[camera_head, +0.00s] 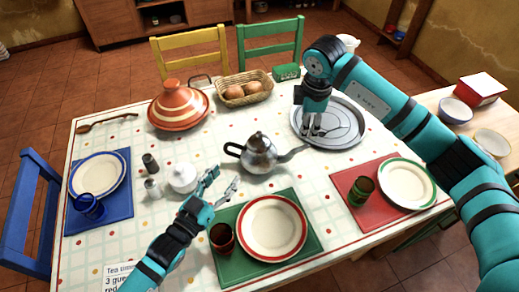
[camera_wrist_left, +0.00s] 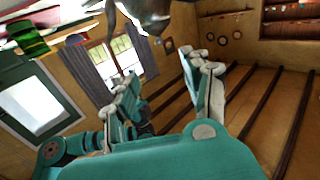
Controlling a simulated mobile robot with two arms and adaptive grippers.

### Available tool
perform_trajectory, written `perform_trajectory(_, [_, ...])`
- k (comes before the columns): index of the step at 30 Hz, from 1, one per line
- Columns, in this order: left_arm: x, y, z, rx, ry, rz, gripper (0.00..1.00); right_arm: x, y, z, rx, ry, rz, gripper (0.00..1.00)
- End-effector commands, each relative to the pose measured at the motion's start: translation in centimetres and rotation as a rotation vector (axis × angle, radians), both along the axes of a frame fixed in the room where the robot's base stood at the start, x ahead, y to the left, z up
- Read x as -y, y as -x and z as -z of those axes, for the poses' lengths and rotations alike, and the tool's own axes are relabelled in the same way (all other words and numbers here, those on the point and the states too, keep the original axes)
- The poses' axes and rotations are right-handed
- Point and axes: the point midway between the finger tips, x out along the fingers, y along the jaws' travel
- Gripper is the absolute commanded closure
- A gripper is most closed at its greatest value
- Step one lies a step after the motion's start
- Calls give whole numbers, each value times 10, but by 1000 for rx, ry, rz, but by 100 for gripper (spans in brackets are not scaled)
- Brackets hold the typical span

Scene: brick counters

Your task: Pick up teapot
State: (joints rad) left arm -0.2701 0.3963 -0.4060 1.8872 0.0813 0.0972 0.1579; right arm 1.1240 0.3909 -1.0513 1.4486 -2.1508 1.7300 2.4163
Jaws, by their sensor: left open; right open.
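The silver teapot (camera_head: 261,157) stands upright near the middle of the table, its dark handle to the left and its spout to the right. My left gripper (camera_head: 222,181) is open and empty, in front of the teapot and a little left of it, apart from it. In the left wrist view its two fingers (camera_wrist_left: 158,88) are spread with nothing between them. A grey rounded thing at the top edge there may be the teapot; it is cut off. My right gripper (camera_head: 313,130) points down over the round metal tray (camera_head: 345,133), open and empty.
A white sugar bowl (camera_head: 183,178) stands close left of my left gripper. A red-rimmed plate (camera_head: 271,228) and a dark red cup (camera_head: 222,238) are on the green mat in front. A striped tagine (camera_head: 178,105) and a bread basket (camera_head: 244,90) stand behind.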

Motion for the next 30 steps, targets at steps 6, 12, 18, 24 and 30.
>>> perform_trajectory(6, [1,-2,0,1,0,0,51,0,0,2,-1,0,0,56])
perform_trajectory(12, [12,-22,-1,4,2,0,51,0,-3,24,-3,1,1,56])
perform_trajectory(18, [31,-56,-2,4,1,0,51,0,-8,63,-5,2,1,56])
perform_trajectory(24, [50,-92,-1,3,1,-1,51,0,-14,103,-4,1,2,56])
perform_trajectory(30, [68,-124,-1,2,1,0,51,0,-20,139,-2,1,2,56])
